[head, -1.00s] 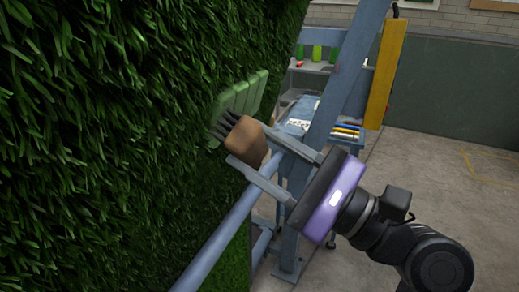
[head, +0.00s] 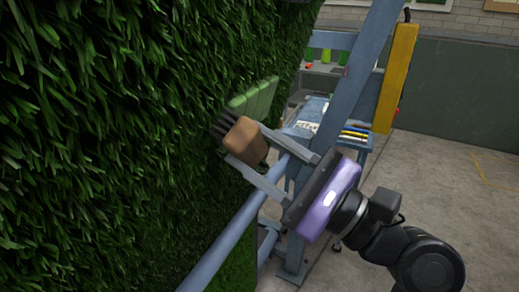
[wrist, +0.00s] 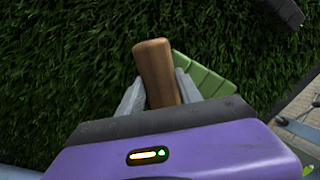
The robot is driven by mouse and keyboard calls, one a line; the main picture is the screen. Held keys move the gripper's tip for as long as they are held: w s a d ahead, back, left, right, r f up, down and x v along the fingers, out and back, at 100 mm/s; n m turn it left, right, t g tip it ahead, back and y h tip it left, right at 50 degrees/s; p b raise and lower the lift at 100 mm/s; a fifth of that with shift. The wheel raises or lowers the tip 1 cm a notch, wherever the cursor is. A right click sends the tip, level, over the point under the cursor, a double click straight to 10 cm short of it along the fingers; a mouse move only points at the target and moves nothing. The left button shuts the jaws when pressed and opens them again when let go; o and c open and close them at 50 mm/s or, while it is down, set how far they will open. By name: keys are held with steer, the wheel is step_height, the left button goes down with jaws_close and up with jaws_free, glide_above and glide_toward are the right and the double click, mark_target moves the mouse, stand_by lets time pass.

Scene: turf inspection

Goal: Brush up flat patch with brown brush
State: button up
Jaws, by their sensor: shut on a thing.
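The turf (head: 110,150) is a steep green wall on the left of the head view. The flat patch (head: 262,92) shows as pale green, flattened strips near its right edge; it also shows in the wrist view (wrist: 206,75), right of the brush. My gripper (head: 248,145) is shut on the brown brush (head: 244,138), one finger on each side of its block. The dark bristles point at the turf, just below and left of the visible patch. I cannot tell whether they touch it. In the wrist view the brush (wrist: 155,62) hides its own bristles.
A blue-grey rail (head: 235,232) runs along the turf's lower edge, close under my gripper. A slanted blue post (head: 345,110) with a yellow part (head: 396,78) stands behind it. A blue bench (head: 312,112) with pens is beyond. Concrete floor (head: 440,190) is open on the right.

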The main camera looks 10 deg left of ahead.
steer(key=shift+w+a+r, duration=0.1)
steer(key=shift+a+r, duration=0.05)
steer(key=shift+a, duration=0.15)
steer(key=shift+w, duration=0.1)
steer(key=w, duration=0.1)
steer(key=w+d, duration=0.1)
steer(key=w, duration=0.1)
steer(key=w+d, duration=0.1)
steer(key=w, duration=0.1)
steer(key=shift+w, duration=0.25)
stand_by(1.0)
steer(key=shift+w+d, duration=0.1)
steer(key=shift+w+d, duration=0.2)
steer(key=shift+w, duration=0.7)
steer(key=shift+w+d+b, duration=0.15)
steer(key=shift+w+d, duration=0.2)
steer(key=shift+w, duration=0.6)
steer(key=shift+w+d+b, duration=0.15)
steer(key=shift+w+d, duration=0.15)
steer(key=shift+w, duration=0.6)
steer(key=shift+w, duration=0.1)
